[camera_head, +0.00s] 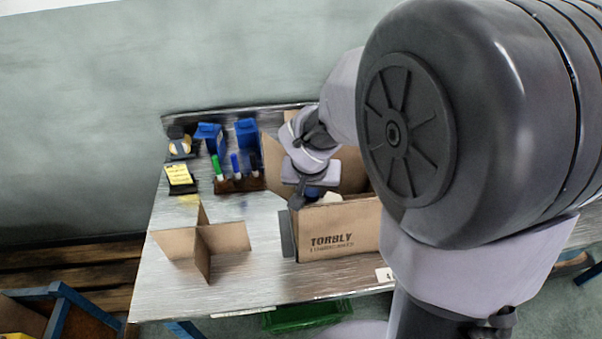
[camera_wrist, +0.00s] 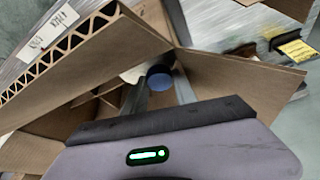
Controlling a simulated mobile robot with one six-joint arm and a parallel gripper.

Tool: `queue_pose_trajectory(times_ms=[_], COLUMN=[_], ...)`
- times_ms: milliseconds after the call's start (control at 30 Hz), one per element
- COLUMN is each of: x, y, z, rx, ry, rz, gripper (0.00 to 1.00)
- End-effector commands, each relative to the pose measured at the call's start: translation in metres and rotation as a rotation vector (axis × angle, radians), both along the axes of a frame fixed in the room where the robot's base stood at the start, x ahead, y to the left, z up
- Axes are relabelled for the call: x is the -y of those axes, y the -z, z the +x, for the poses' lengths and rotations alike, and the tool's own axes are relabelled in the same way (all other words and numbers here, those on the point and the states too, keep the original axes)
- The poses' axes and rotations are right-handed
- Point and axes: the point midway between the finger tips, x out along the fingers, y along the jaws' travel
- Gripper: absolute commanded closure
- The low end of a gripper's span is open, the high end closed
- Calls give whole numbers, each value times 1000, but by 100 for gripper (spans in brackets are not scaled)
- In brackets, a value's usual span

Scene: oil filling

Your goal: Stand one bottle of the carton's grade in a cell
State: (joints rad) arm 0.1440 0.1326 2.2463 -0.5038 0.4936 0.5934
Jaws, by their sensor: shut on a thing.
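The open cardboard carton (camera_head: 340,235) stands on the metal table, marked "TORBLY LUBRICANTS". It also shows in the wrist view (camera_wrist: 85,65), with flaps spread and cardboard dividers (camera_wrist: 100,103) inside. My gripper (camera_head: 308,197) is over the carton's left part, pointing down. In the wrist view my gripper (camera_wrist: 161,92) is shut on a bottle with a blue cap (camera_wrist: 160,77); its body is mostly hidden. A white thing (camera_wrist: 133,74) shows beside the cap, and a pale one (camera_head: 332,197) in the head view. I cannot tell whether the held bottle touches the carton floor.
Two blue bottles (camera_head: 247,136) (camera_head: 209,138) stand at the back of the table. A brown holder (camera_head: 240,184) with several markers and a yellow-labelled block (camera_head: 180,178) stand left. A loose cross-shaped cardboard divider (camera_head: 222,238) stands front left. A green crate (camera_head: 305,316) is below the table.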

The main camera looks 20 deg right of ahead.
Motion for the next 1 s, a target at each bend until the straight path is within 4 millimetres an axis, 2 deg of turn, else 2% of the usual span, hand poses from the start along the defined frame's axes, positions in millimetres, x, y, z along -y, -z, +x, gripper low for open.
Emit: queue_pose_trajectory(times_ms=[200, 233, 300, 367, 767, 867, 1000], x=[0, 0, 0, 0, -1, -2, -7], y=[5, 5, 4, 4, 5, -4, -32], z=[1, 1, 1, 1, -1, -3, -11], rx=[3, 3, 2, 2, -3, -2, 4], ry=[0, 0, 0, 0, 0, 1, 0], rz=[-1, -1, 0, 0, 2, 1, 1], gripper=[100, 65, 51, 41, 41, 41, 41])
